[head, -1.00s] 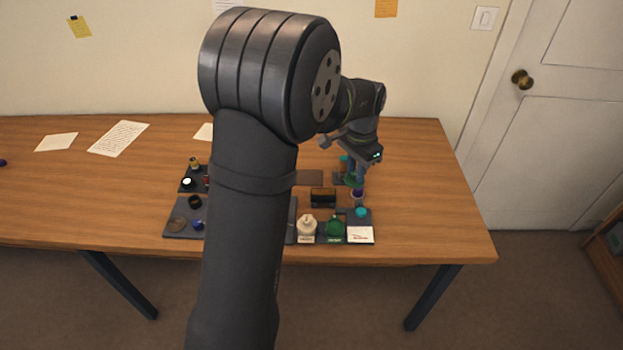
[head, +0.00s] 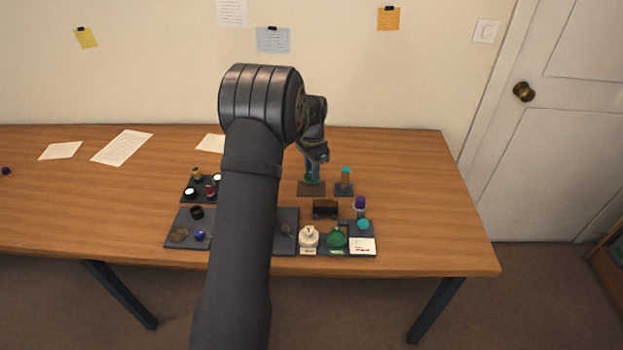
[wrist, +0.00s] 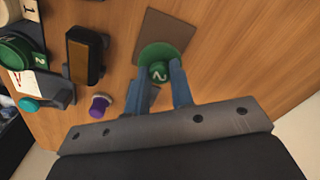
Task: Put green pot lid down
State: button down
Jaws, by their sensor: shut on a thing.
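The green pot lid (wrist: 152,54) is a round disc with a knob marked with a white character. My gripper (wrist: 160,82) is shut on its knob in the wrist view. In the head view, my gripper (head: 312,172) points down at the brown mat (head: 312,191), with the green lid (head: 311,181) at its tips. The lid overlaps the near part of the mat (wrist: 169,27) in the wrist view. I cannot tell whether it touches the mat. The green pot (head: 337,240) stands at the front of the table; it also shows at the left of the wrist view (wrist: 14,52).
A stand with a teal-topped item (head: 345,182) is close to the right of the mat. A dark block with an amber face (head: 325,208) and a purple-topped item (head: 360,205) are nearer the front. A white pot (head: 309,238) is beside the green pot. The table's back right is clear.

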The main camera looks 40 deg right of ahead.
jog(key=shift+w+f, duration=0.1)
jog(key=shift+f, duration=2)
jog(key=shift+f, duration=0.15)
jog(key=c, duration=1.3)
grip_release()
jog(key=shift+o, duration=0.2)
notch_tip(320, 180, up, 12)
jog(key=shift+r, duration=0.2)
